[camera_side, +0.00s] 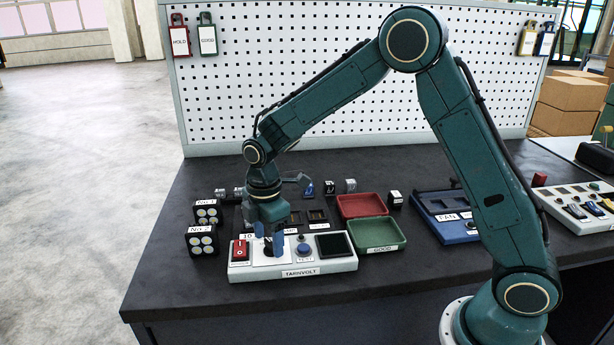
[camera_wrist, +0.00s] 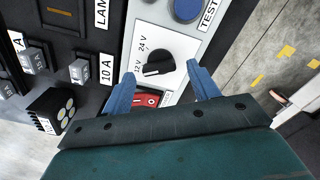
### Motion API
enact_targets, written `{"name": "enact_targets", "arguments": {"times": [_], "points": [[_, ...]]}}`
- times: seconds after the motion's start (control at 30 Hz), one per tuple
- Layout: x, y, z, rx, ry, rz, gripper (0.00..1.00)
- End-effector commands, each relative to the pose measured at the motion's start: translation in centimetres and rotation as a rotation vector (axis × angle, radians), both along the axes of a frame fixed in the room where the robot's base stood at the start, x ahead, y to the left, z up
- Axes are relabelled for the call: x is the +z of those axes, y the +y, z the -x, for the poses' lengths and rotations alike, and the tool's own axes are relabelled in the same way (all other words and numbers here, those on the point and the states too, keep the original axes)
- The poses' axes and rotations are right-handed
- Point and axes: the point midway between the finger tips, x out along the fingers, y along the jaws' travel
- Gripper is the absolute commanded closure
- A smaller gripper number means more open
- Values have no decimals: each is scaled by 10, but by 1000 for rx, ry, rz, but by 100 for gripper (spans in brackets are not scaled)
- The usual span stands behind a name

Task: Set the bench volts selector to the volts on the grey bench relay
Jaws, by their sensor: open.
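The white TARNVOLT panel (camera_side: 318,263) stands at the bench front. Its volts selector (camera_wrist: 158,66) is a black knob on a white plate, with 12 V and 24 V printed on its left in the wrist view. The knob's pale mark appears to face 12 V. My gripper (camera_side: 267,249) is over the knob. In the wrist view my open gripper (camera_wrist: 161,85) has its blue fingers on either side of the knob, not visibly touching it. Small grey blocks (camera_side: 220,193) stand behind; I cannot tell which is the bench relay, and no volts are readable there.
A red rocker switch (camera_side: 239,250) and a blue TEST button (camera_side: 304,249) flank the selector. Lamp blocks (camera_side: 202,241) stand left. The front bench strip is clear.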

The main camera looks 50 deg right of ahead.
Motion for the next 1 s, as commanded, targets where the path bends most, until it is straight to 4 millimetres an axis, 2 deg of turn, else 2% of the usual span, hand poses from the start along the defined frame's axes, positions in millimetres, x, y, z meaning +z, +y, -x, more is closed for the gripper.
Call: {"name": "enact_targets", "arguments": {"times": [0.17,0.43,0.47,0.6,0.7,1.0], "points": [[-8,0,0,0,-1,0,40],[-9,0,0,0,-1,0,40],[-9,0,0,0,-1,0,42],[-9,0,0,0,-1,0,69],[-9,0,0,0,-1,0,85],[-9,0,0,-23,-1,0,85]]}}
